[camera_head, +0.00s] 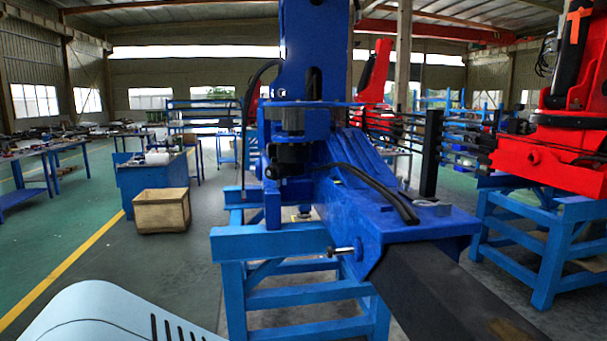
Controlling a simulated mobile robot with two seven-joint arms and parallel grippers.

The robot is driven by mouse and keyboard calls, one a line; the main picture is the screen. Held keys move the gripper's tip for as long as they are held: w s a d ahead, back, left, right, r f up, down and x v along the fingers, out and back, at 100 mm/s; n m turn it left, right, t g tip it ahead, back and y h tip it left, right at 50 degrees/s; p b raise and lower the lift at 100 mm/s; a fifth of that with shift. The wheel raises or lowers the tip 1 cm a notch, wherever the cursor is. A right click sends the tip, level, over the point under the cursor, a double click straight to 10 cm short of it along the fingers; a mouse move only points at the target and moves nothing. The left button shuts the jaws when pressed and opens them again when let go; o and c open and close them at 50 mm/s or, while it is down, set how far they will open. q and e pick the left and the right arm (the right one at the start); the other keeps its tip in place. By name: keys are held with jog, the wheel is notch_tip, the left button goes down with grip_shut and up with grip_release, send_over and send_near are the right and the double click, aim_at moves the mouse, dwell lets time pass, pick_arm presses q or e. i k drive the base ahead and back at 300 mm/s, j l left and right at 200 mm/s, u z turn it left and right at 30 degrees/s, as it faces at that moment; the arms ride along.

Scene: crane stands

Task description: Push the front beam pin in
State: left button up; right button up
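The front beam pin (345,250) is a short, pale metal pin with a dark end. It sticks out to the left from the side of the blue crane beam housing (425,225). A stretch of its shank shows outside the housing; the part inside is hidden. A dark square beam (440,290) comes out of the housing's open end toward the lower right. Neither of my grippers shows in the view.
The crane rests on a blue steel stand (262,246). A wooden crate (162,210) stands on the floor at left, by a blue workbench (151,180). A red crane (560,150) sits on another blue stand at right. Open floor lies left of the crane's stand.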

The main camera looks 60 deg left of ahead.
aim_at(330, 252)
jog(key=u, duration=1.95)
